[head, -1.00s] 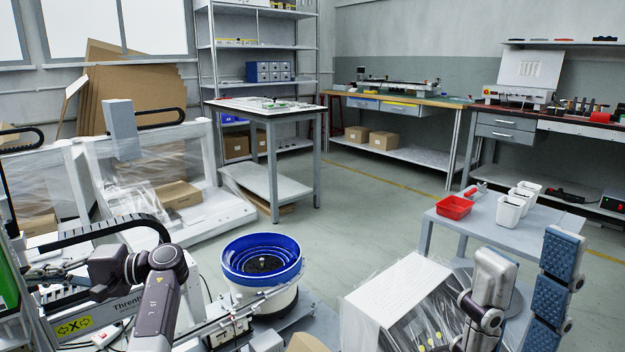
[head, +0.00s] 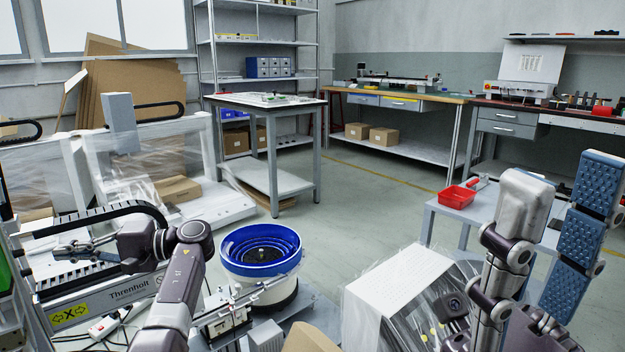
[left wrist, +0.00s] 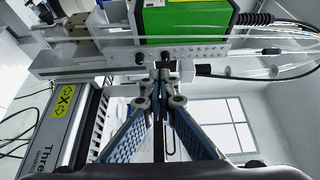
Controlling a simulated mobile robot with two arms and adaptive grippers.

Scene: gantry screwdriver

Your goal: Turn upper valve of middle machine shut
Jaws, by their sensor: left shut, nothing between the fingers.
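The gantry machine labelled Threnholt (head: 125,290), with a yellow X label, stands at the lower left. It also shows in the left wrist view (left wrist: 62,115). My left gripper (head: 62,250) is in front of its rail in the head view. In the left wrist view its blue-padded fingers (left wrist: 161,80) converge, shut and empty, just below a grey bar with several holes (left wrist: 200,56) and a green panel (left wrist: 185,20). I cannot make out the upper valve; the fingertips hide part of the bar. My right gripper (head: 563,180) points up at the right, its fingers apart.
A blue bowl feeder (head: 262,238) stands right of my left arm. A plastic-wrapped white box (head: 395,285) is near my right gripper. A small table (head: 478,212) holds a red bin (head: 457,197). Open floor (head: 370,195) lies beyond.

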